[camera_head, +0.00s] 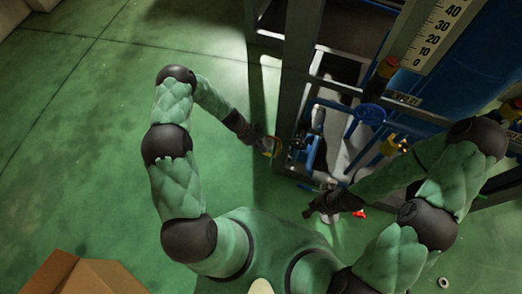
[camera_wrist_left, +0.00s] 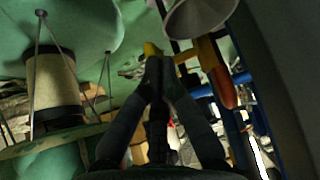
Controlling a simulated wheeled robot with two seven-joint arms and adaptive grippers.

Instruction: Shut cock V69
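My left gripper (camera_head: 268,147) is at the left edge of the metal frame, beside a small yellow and red piece (camera_head: 277,147). In the left wrist view its two fingers (camera_wrist_left: 157,62) come together at the tips. A yellow bit (camera_wrist_left: 151,49) shows right at the fingertips; I cannot tell whether it is held between them. Just right of them is a yellow valve body (camera_wrist_left: 206,52) with an orange-red handle (camera_wrist_left: 222,90). No label reading V69 is legible. My right gripper (camera_head: 309,211) hangs low in front of the frame; its fingers are too small and dark to judge.
The metal frame (camera_head: 293,75) holds blue pipework with a blue handwheel (camera_head: 370,114) and a large blue tank (camera_head: 480,60). A pale funnel shape (camera_wrist_left: 200,15) hangs close above the left fingers. A cardboard box (camera_head: 75,275) stands at lower left. Green floor to the left is clear.

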